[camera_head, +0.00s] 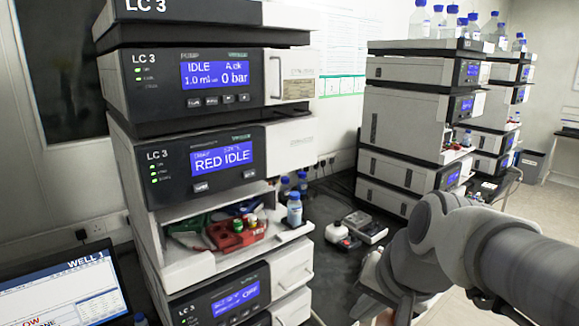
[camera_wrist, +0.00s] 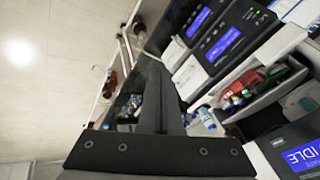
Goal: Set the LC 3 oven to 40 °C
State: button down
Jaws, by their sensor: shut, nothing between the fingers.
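The LC 3 stack stands left of centre in the head view. Its lowest module in view (camera_head: 215,304) is labelled LC 3 and has a lit blue display (camera_head: 235,299) ending in "OFF". The rest of that text is too small to read, and the frame's bottom edge cuts off the module. My gripper (camera_wrist: 157,75) is shut and empty in the wrist view, apart from the stack's fronts. In the head view my arm comes in from the right; the fingertips are not clear.
Above the OFF module, an open bay holds a red rack (camera_head: 232,234) and a blue-capped bottle (camera_head: 294,210). Higher modules read "RED IDLE" (camera_head: 222,158) and "IDLE" (camera_head: 215,75). A laptop (camera_head: 65,285) is at lower left. More stacks (camera_head: 410,130) stand behind at right.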

jog(key=s+d+n+h, duration=0.2)
jog(key=s+d+n, duration=0.1)
jog(key=s+n, duration=0.2)
jog(key=shift+s+t, duration=0.3)
jog(key=shift+s, duration=0.8)
